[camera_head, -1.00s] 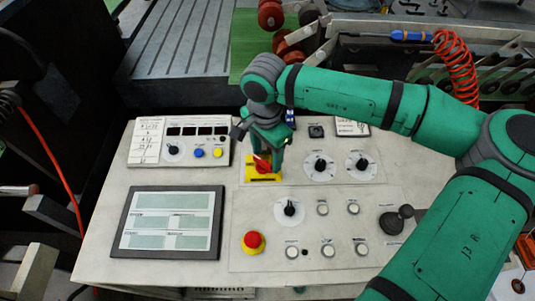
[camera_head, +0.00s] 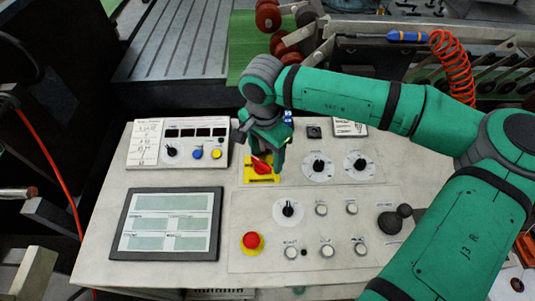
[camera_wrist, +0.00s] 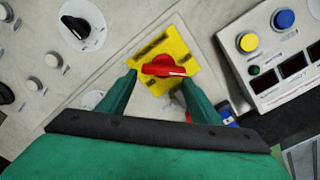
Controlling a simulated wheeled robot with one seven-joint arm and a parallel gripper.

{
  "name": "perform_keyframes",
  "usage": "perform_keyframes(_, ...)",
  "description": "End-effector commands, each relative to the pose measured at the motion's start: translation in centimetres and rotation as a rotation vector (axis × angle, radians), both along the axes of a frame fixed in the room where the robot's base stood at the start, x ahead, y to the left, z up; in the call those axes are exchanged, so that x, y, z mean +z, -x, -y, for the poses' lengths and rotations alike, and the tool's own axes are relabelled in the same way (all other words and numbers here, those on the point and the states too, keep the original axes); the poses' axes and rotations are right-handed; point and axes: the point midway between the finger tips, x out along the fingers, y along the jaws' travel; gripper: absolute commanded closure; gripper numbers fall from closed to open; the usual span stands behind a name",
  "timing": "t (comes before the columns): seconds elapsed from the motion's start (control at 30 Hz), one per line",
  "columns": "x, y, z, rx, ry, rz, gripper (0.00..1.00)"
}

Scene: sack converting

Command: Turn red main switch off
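The red main switch (camera_head: 261,165) is a red rotary handle on a yellow square plate (camera_head: 262,180) on the control panel. In the wrist view its handle (camera_wrist: 165,67) lies roughly across the picture, with a pale mark at its right end, on the tilted yellow plate (camera_wrist: 178,45). My gripper (camera_head: 267,156) is over the plate and partly hides it in the head view. In the wrist view my gripper (camera_wrist: 158,86) is open, with one finger on each side of the handle's near edge. A gap shows between the fingers and the handle. Whether they touch the plate is unclear.
A red emergency-stop button (camera_head: 251,241) sits below the switch. A black selector knob (camera_head: 288,209) and two dials, one at the right (camera_head: 355,165), are close by. A raised box (camera_head: 178,145) with yellow and blue buttons stands left. A display (camera_head: 167,224) lies lower left.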

Motion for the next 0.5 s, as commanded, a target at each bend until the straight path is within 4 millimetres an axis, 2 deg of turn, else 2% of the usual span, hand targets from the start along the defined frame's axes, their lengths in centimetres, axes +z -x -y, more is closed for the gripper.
perform_keyframes(0.03, -0.3, 1.2, -1.9, 0.036, -0.033, -0.023, 0.28)
perform_keyframes(0.27, 0.0, 1.1, -1.7, 0.034, -0.032, -0.022, 0.28)
perform_keyframes(0.37, 1.0, 1.0, -1.6, 0.032, -0.031, -0.017, 0.28)
perform_keyframes(0.5, 3.4, 0.7, -0.9, 0.018, -0.021, -0.012, 0.28)
